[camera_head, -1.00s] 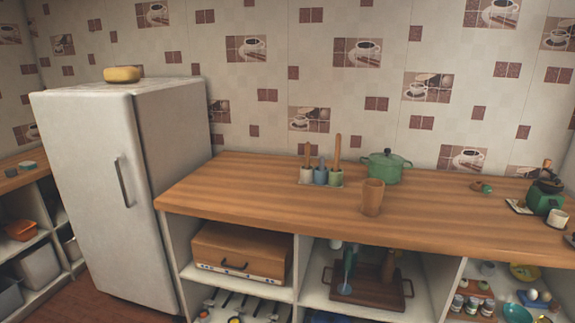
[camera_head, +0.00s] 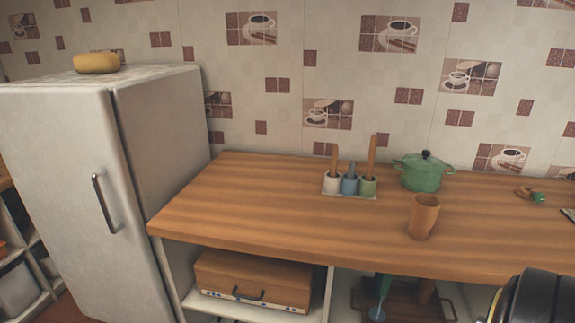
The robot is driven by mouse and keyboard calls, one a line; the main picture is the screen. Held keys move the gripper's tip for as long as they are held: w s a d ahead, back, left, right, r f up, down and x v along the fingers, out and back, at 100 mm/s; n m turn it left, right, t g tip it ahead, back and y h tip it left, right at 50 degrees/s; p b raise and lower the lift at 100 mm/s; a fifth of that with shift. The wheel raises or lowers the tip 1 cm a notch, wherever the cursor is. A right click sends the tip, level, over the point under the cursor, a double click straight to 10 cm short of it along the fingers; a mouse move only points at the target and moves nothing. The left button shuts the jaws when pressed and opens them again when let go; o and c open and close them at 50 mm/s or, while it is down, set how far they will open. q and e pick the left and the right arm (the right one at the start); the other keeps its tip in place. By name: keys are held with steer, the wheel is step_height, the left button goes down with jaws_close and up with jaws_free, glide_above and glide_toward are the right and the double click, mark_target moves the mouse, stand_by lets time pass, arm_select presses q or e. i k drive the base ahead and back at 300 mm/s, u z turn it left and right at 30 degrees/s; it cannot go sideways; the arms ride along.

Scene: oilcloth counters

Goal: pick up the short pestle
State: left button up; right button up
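Three small mortars stand side by side on a light tray (camera_head: 343,196) near the back of the wooden counter (camera_head: 270,205). The shortest-looking pestle (camera_head: 351,169), blue-grey, stands upright in the blue middle mortar (camera_head: 349,186). A longer brown pestle (camera_head: 334,158) stands in the white left mortar (camera_head: 331,184). The tallest wooden pestle (camera_head: 372,153) stands in the green right mortar (camera_head: 368,186). The lower ends of the pestles are hidden inside the mortars. Neither of my grippers is in view; a dark part of my arm shows at the lower right.
A wooden cup (camera_head: 423,217) stands on the counter in front and right of the tray. A green lidded pot (camera_head: 422,174) is behind it. A white fridge (camera_head: 60,150) stands at the left. The counter left of the tray is clear.

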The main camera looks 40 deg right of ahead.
mark_target(335, 149)
steer(key=z, duration=0.45)
steer(key=i, duration=1.15)
steer(key=z, duration=0.9)
